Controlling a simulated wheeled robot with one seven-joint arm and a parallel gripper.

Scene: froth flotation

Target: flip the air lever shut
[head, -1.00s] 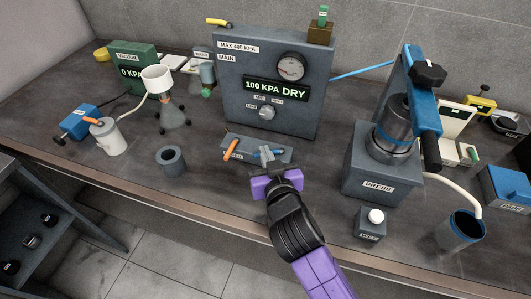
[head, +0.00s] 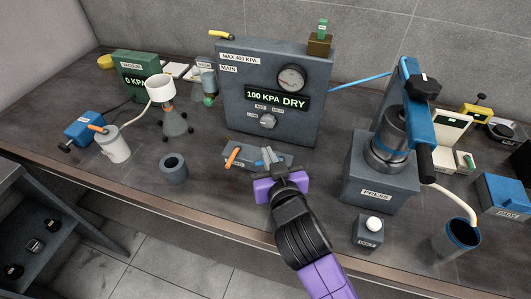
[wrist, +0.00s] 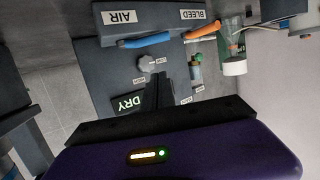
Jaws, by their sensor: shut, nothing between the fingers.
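The lever block (head: 240,153) sits on the bench in front of the big grey panel. Its blue air lever (head: 267,156) is on the right and its orange bleed lever (head: 233,157) on the left. The wrist view shows the blue lever (wrist: 148,40) beside the AIR label (wrist: 120,17) and the orange lever (wrist: 203,32) beside the BLEED label (wrist: 198,14), with the labels upside down. My gripper (head: 281,171) is shut and empty, close to the block's right front. In the wrist view its fingers (wrist: 160,85) are apart from the blue lever.
The panel (head: 290,130) behind the block reads 100 KPA DRY and has a knob (head: 267,121). A press (head: 380,185) stands to the right, with a small button box (head: 367,233) before it. A grey cup (head: 173,168) stands left. The bench between cup and block is clear.

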